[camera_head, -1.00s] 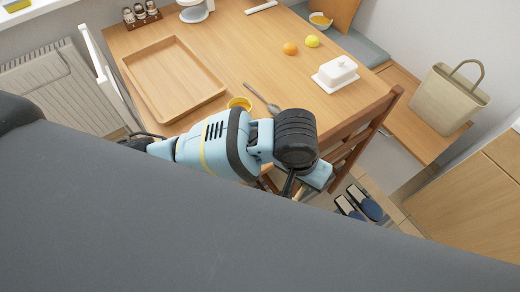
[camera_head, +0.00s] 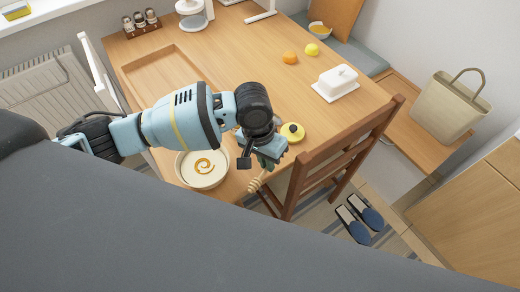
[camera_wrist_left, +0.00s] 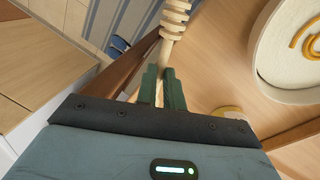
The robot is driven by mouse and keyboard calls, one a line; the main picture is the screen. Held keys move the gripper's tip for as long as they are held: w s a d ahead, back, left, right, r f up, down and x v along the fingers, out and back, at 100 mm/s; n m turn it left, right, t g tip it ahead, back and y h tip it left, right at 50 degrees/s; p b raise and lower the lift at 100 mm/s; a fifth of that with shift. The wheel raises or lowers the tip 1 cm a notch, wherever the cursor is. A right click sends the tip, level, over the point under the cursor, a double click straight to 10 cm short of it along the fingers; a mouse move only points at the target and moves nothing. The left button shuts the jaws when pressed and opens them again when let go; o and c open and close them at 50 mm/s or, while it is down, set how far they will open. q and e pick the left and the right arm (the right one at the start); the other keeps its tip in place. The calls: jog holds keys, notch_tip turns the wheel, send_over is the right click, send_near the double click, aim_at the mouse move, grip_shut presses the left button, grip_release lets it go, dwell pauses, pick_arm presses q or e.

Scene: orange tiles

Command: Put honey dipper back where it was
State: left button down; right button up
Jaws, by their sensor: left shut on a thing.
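My left gripper (camera_head: 266,163) is shut on the wooden honey dipper (camera_head: 256,184), above the table's front edge beside the chair. In the left wrist view the dipper's ribbed head (camera_wrist_left: 174,20) sticks out beyond the two green fingers (camera_wrist_left: 162,90). A white bowl (camera_head: 184,176) with a honey-coloured swirl stands on the table, left of the gripper; its rim also shows in the wrist view (camera_wrist_left: 262,80). A small round yellow item (camera_head: 298,138) with a dark middle sits just right of the gripper. My right gripper is out of view.
A wooden chair (camera_head: 340,150) stands close at the table's right front edge. A white butter dish (camera_head: 337,82), an orange (camera_head: 290,57) and a lemon (camera_head: 312,49) lie farther back. A wooden tray (camera_head: 150,70) is partly hidden by my arm. Slippers (camera_head: 360,218) are on the floor.

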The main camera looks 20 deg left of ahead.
pick_arm(q)
jog(key=w, duration=0.1)
jog(key=w+a, duration=0.2)
jog(key=shift+w+a+f, duration=0.25)
jog(key=shift+w+a, duration=0.15)
jog(key=shift+w, duration=0.05)
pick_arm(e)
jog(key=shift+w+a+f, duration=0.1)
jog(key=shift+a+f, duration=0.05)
pick_arm(q)
jog(key=shift+w+a, duration=0.1)
jog(key=shift+w, duration=0.05)
jog(key=shift+w+a+f+b, duration=0.15)
jog(key=shift+w+f+b, duration=0.1)
jog(key=shift+f, duration=0.65)
jog(key=shift+w+a+f+b, duration=0.1)
jog(key=shift+f+b, duration=0.1)
jog(key=shift+f, duration=0.7)
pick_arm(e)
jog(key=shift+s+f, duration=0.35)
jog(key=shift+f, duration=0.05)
pick_arm(q)
jog(key=c, duration=1.5)
grip_release()
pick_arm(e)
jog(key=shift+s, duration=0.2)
